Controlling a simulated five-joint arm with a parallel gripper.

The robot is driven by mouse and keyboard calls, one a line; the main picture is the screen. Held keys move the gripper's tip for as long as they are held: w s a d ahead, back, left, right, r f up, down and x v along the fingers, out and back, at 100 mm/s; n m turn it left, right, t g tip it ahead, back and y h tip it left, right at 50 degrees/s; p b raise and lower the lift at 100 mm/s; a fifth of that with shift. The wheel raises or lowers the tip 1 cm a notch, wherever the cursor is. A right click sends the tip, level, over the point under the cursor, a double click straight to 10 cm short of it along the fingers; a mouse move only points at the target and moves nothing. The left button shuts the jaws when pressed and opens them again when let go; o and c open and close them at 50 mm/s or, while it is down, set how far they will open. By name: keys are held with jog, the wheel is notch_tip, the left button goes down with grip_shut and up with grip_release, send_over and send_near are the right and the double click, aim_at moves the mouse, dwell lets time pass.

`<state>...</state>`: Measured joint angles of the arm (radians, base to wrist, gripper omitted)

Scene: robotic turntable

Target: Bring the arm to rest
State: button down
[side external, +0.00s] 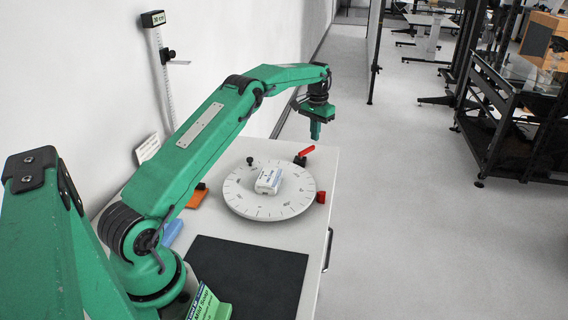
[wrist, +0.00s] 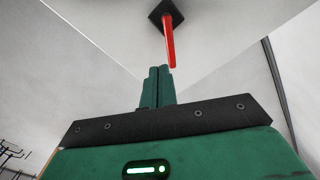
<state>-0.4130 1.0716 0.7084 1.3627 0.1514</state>
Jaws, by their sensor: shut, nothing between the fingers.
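My gripper (side external: 316,131) is shut and empty. The red lever also shows in the side external view (side external: 307,151), just below and left of the fingertips. A white labelled box (side external: 269,180) lies on the turntable.
A red block (side external: 321,197) sits at the turntable's right edge. A black mat (side external: 250,275) covers the near table. An orange item (side external: 197,197) and a blue item (side external: 172,233) lie on the left. A height gauge (side external: 162,70) stands by the wall.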

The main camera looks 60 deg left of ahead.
jog(key=shift+r, duration=0.55)
jog(key=s+d+r+m+t, duration=0.1)
jog(key=s+d+r, duration=0.65)
jog(key=r, duration=0.25)
jog(key=s+d+r+t, duration=0.2)
jog(key=s+d+r, duration=0.4)
jog(key=d+r, duration=0.35)
jog(key=s+d+f+m+t, duration=0.1)
jog(key=s+d, duration=0.3)
jog(key=s, duration=0.8)
jog(key=s+d+f+m+t, duration=0.1)
jog(key=s+d+f, duration=0.2)
jog(key=s, duration=0.8)
jog(key=shift+s+d+t, duration=0.3)
jog(key=shift+s+d, duration=0.05)
jog(key=shift+d, duration=0.7)
